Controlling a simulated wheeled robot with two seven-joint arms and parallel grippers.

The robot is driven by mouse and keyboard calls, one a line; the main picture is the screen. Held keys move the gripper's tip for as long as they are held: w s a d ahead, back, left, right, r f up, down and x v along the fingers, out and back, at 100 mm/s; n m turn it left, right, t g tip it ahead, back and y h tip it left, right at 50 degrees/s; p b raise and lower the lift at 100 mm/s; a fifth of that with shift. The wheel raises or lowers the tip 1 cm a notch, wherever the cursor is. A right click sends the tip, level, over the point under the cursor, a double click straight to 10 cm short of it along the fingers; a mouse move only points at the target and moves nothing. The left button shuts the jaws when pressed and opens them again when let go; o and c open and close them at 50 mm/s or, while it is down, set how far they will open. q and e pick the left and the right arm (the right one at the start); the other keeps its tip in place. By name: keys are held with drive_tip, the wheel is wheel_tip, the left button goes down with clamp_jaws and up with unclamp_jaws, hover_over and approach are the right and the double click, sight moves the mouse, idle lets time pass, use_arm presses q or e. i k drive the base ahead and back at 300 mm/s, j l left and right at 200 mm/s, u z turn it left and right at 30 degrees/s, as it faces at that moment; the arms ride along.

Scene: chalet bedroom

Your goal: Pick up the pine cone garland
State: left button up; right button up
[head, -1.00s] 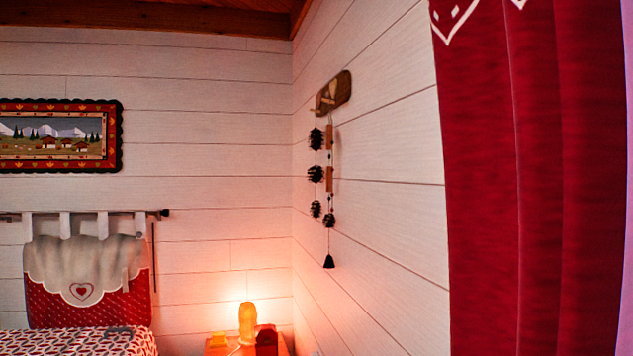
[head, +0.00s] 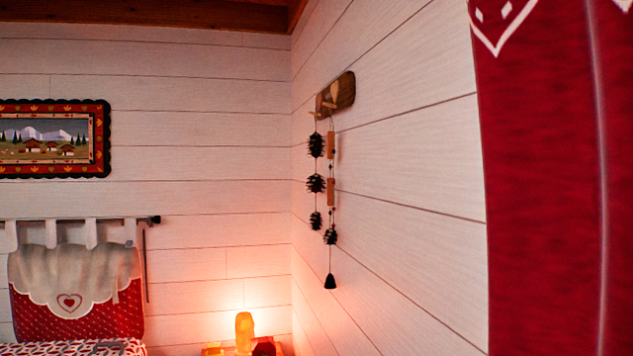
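The pine cone garland (head: 316,184) hangs from a wooden wall rack (head: 338,95) on the right-hand white plank wall, near the corner. It is a string of several dark pine cones. Beside it hangs a second strand (head: 331,199) with orange-brown wooden pieces, a dark cone and a black bell-shaped end; I cannot tell whether both strands are one thing. Neither of my grippers shows in the head view.
A red curtain (head: 545,180) with a white trim fills the right edge. A glowing lamp (head: 244,331) stands on a bedside table at the bottom, below the corner. A bed with a red and white headboard cushion (head: 80,310) is at the lower left. A framed picture (head: 100,140) hangs above.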

sight(315, 185)
drive_tip(key=j+z, duration=0.1)
drive_tip(key=z, duration=0.35)
drive_tip(key=i+j+z, duration=0.1)
drive_tip(key=z, duration=0.35)
drive_tip(key=j+z, duration=0.15)
drive_tip(key=z, duration=0.3)
drive_tip(key=i+j+z, duration=0.1)
drive_tip(key=j+z, duration=0.6)
drive_tip(key=z, duration=0.2)
drive_tip(key=i+j+z, duration=0.2)
drive_tip(key=j, duration=1.3)
drive_tip(key=j+u, duration=0.5)
drive_tip(key=j, duration=0.55)
drive_tip(key=j+u, duration=0.2)
drive_tip(key=u, duration=0.2)
drive_tip(key=i+j+u, duration=0.1)
drive_tip(key=j+u, duration=0.15)
drive_tip(key=u, duration=0.15)
drive_tip(key=j+u, duration=0.2)
drive_tip(key=u, duration=0.2)
drive_tip(key=i+l, duration=0.05)
